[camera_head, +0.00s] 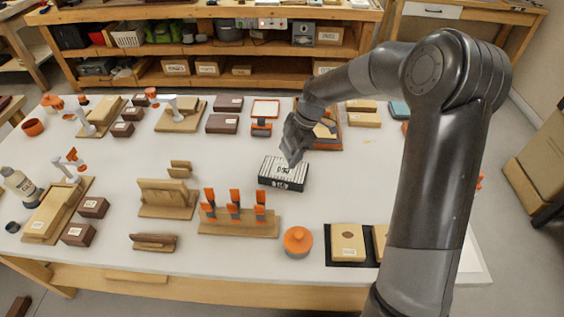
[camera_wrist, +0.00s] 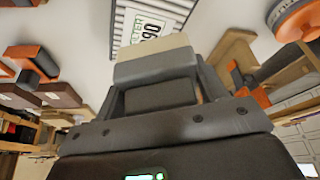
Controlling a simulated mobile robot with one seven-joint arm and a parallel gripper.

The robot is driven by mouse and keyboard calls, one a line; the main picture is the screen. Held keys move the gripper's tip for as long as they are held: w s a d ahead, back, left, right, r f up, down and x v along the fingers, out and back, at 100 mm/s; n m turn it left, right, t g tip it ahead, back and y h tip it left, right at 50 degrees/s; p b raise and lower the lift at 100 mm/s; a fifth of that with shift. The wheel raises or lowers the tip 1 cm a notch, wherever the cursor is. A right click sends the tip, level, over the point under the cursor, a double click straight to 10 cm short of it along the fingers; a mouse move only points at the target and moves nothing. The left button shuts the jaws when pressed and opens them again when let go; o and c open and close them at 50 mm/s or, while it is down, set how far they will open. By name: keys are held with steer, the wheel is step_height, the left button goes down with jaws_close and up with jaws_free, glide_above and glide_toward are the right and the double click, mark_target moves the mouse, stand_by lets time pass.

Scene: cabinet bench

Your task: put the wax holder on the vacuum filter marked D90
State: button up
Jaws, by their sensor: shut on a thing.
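The vacuum filter (camera_head: 283,174) is a black box with a white, dark-striped top and a label, standing on the middle of the white table. In the wrist view its striped top (camera_wrist: 126,22) and label reading D90 lie just beyond my fingertips. My gripper (camera_head: 291,160) points down over the back of the filter. In the wrist view my gripper (camera_wrist: 155,75) is shut on a small pale, cream-coloured piece, apparently the wax holder (camera_wrist: 155,47). My fingers hide much of it. I cannot tell whether it touches the filter.
A wooden rack with orange-handled tools (camera_head: 238,222) and an orange round container (camera_head: 298,241) stand in front. A wooden stand (camera_head: 167,198) is left. Bare table lies right of the filter.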

mark_target(282, 169)
steer(key=shift+w+a+f, duration=0.15)
steer(key=shift+a+f, duration=0.25)
steer(key=shift+a, duration=0.2)
steer(key=shift+w+a+f, duration=0.15)
steer(key=shift+a+f, duration=0.25)
steer(key=shift+a, duration=0.15)
steer(key=shift+f, duration=1.9)
steer(key=shift+f, duration=0.15)
steer(key=o, duration=1.1)
steer(key=v, duration=1.2)
steer(key=shift+r, duration=0.25)
